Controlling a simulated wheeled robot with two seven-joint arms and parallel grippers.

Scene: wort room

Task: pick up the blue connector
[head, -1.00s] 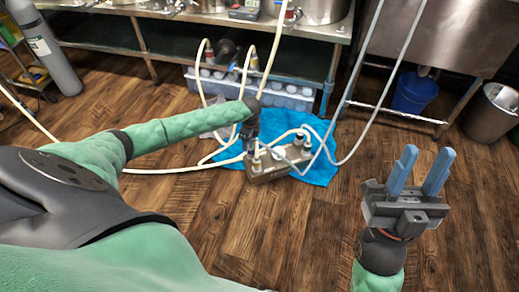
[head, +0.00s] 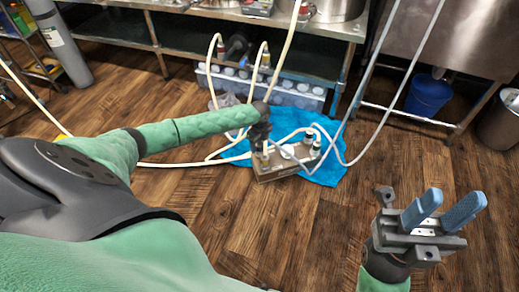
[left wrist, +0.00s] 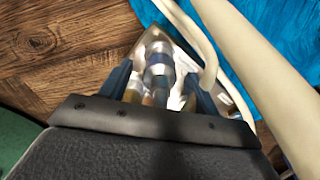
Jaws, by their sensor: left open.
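A metal manifold block (head: 280,168) with several hose fittings sits on a blue sheet on the floor. My left gripper (head: 260,145) points down over its left end in the head view, its fingertips largely hidden. In the left wrist view my left gripper (left wrist: 160,85) is open, with a finger on each side of a silvery fitting with a bluish-grey band (left wrist: 158,70), possibly the blue connector. I cannot tell whether the fingers touch it. My right gripper (head: 443,208) is open and empty above the floor at the right.
Cream hoses (head: 200,163) run around the manifold and close beside my left gripper (left wrist: 265,70). The blue sheet (head: 328,172) lies under it. A rack of bottles (head: 290,92) stands under the steel bench behind. A blue bucket (head: 428,96) is at the right. Wood floor in front is clear.

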